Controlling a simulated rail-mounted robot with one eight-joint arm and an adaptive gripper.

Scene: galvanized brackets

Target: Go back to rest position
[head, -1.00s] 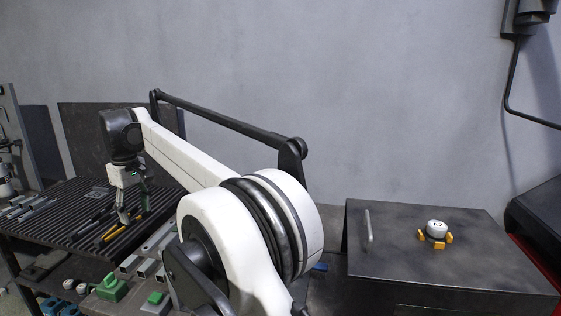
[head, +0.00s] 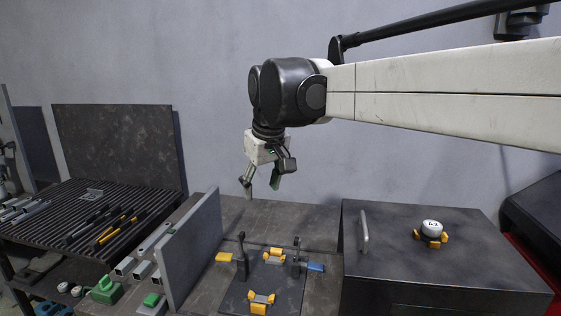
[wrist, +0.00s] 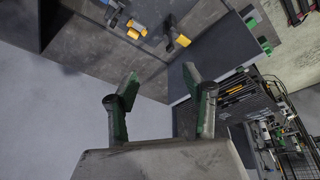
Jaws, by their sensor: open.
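My gripper (head: 260,184) hangs in the air above the middle of the workbench, its fingers pointing down and spread apart with nothing between them. In the wrist view the two dark green and grey fingers (wrist: 160,78) are also apart and empty. My white arm reaches in from the right side of the head view.
Below stands a dark fixture plate (head: 240,304) with orange blocks and upright clamps. A grey upright panel (head: 192,250) stands to its left, beside the slatted rack (head: 60,205) holding tools and metal pieces. A dark box (head: 380,266) at right carries a white round part (head: 432,227).

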